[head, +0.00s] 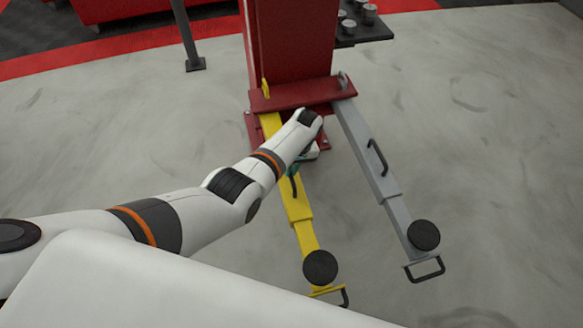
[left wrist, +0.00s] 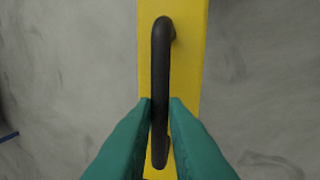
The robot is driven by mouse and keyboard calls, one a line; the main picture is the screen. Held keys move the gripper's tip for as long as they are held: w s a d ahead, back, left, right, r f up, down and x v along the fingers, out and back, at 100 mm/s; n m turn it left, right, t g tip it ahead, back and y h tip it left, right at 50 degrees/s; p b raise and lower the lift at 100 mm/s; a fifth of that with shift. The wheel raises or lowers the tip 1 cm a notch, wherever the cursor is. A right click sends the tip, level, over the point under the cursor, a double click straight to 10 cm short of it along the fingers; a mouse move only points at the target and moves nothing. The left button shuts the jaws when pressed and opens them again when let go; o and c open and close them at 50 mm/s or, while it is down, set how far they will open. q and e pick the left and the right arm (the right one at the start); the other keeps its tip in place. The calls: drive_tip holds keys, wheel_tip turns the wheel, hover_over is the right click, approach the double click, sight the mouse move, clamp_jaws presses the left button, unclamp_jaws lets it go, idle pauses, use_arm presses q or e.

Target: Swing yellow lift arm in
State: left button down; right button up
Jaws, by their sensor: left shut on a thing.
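The yellow lift arm (head: 297,207) reaches from the base of the red lift post (head: 290,45) toward the front of the head view. It carries a round black pad (head: 320,267) and an end loop near its tip. My left gripper (head: 294,171) is at the middle of the arm, mostly hidden by my own wrist. In the left wrist view its teal fingers (left wrist: 160,112) are closed around the lower part of the black handle (left wrist: 161,65) on the yellow arm's surface (left wrist: 188,75). My right gripper is not in view.
A grey lift arm (head: 365,155) with its own handle and black pad (head: 424,235) extends to the right of the yellow one. A dark tray with metal cylinders (head: 365,30) is beside the post. A grey stand (head: 190,45) is at back left. Concrete floor is clear at right.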

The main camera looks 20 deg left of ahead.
use_arm(q)
drive_tip(key=c, duration=1.5)
unclamp_jaws()
drive_tip(key=shift+w+d, duration=0.25)
drive_tip(key=shift+d, duration=0.15)
drive_tip(key=shift+o, duration=0.2)
drive_tip(key=shift+r, duration=0.2)
drive_tip(key=p+v, duration=0.2)
drive_tip(key=v, duration=0.9)
drive_tip(key=shift+r+p, duration=0.3)
drive_tip(key=shift+r, duration=0.05)
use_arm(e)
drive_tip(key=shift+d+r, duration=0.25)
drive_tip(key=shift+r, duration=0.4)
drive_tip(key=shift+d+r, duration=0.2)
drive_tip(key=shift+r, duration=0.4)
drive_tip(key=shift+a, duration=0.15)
use_arm(q)
drive_tip(key=shift+f, duration=0.1)
